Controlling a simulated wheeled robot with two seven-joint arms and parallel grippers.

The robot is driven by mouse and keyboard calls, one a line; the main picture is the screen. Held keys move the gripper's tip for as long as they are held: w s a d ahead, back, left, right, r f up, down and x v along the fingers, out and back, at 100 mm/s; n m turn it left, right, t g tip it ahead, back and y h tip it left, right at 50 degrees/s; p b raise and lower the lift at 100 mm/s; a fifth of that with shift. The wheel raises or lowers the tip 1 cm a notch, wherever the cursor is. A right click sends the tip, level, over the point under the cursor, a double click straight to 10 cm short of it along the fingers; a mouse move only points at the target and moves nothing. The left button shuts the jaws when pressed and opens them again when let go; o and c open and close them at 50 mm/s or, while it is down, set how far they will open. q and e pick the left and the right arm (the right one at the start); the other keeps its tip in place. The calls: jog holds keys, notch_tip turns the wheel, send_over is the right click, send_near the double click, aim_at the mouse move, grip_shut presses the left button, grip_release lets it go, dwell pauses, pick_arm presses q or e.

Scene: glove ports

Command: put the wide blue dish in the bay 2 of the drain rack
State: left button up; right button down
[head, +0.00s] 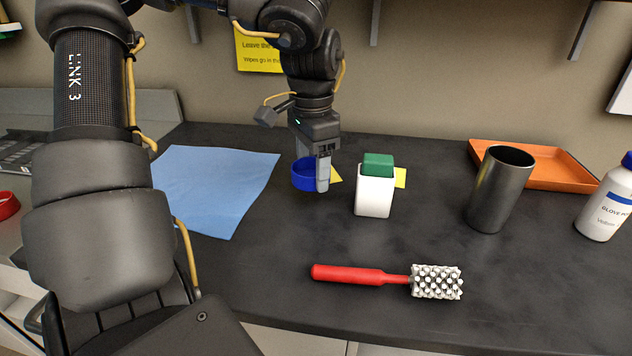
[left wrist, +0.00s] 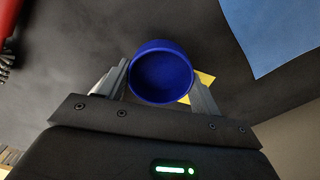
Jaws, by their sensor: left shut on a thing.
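The blue dish (head: 303,175) is round and held between the fingers of my left gripper (head: 321,178) in the head view. In the left wrist view the dish (left wrist: 162,75) sits between both fingers of the left gripper (left wrist: 160,84), its open side facing the camera. The gripper is shut on it. I cannot tell whether the dish touches the dark worktop or hangs just above it. I see no clear drain rack or numbered bay; a dark slotted thing (head: 24,150) shows partly at the far left. My right gripper is not in view.
A blue cloth (head: 212,186) lies left of the dish. To the right stand a white holder with a green top (head: 375,199), a dark metal cup (head: 497,193), an orange tray (head: 560,177) and a white bottle (head: 608,205). A red-handled brush (head: 350,275) lies in front.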

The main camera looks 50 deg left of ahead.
pick_arm(q)
jog(key=shift+w+d+f, duration=0.15)
jog(key=shift+f, duration=1.7)
jog(key=shift+f, duration=0.1)
jog(key=o, duration=1)
jog(key=shift+c, duration=0.2)
